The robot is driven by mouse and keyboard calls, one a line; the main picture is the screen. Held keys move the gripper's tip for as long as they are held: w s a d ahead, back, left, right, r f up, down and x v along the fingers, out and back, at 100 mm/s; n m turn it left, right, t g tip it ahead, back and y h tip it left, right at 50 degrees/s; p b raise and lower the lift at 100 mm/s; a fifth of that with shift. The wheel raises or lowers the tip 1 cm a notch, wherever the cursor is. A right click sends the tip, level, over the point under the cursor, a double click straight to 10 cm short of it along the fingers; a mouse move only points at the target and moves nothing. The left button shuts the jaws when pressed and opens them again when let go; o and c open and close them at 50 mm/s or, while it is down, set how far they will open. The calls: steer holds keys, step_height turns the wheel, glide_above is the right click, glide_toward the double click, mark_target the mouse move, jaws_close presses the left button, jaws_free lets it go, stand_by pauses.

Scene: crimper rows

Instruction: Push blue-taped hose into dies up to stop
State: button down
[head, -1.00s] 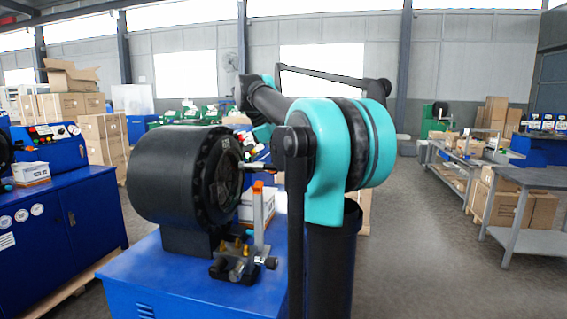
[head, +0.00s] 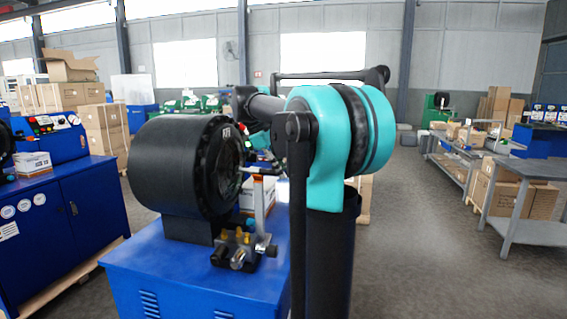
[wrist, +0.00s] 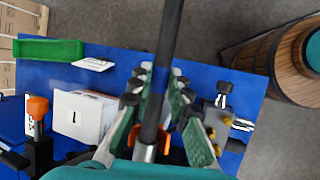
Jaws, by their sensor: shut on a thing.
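The crimper (head: 178,165) is a large black drum with its round die opening (head: 228,170) facing right. A short dark hose (head: 262,171) lies roughly level at the opening, above a pale upright post (head: 260,205) with an orange top. I cannot tell how deep its end sits. In the wrist view the black hose (wrist: 168,45) runs up between the fingers of my gripper (wrist: 160,80), which is shut on it. A silver fitting (wrist: 147,151) and an orange piece (wrist: 165,142) show near the palm. No blue tape shows on the hose. My arm hides my gripper in the head view.
The crimper stands on a blue cabinet (head: 190,280), with brass and black fittings (head: 240,250) at its front. Grey tables (head: 525,180) stand right; open floor lies between.

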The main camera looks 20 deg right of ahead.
mark_target(268, 170)
steer(key=shift+w+a+f, duration=0.1)
steer(key=shift+w+a, duration=0.5)
steer(key=shift+a, duration=0.3)
steer(key=shift+w+a+f, duration=0.1)
steer(key=shift+w+a, duration=0.5)
steer(key=shift+a, duration=0.25)
steer(key=shift+f, duration=0.35)
steer(key=c, duration=1.3)
jaws_free()
steer(key=shift+c, duration=0.2)
steer(key=shift+o, duration=0.2)
steer(key=o, duration=1.1)
steer(key=shift+o, duration=0.2)
steer(key=shift+a+r, duration=0.1)
steer(key=shift+v, duration=3.4)
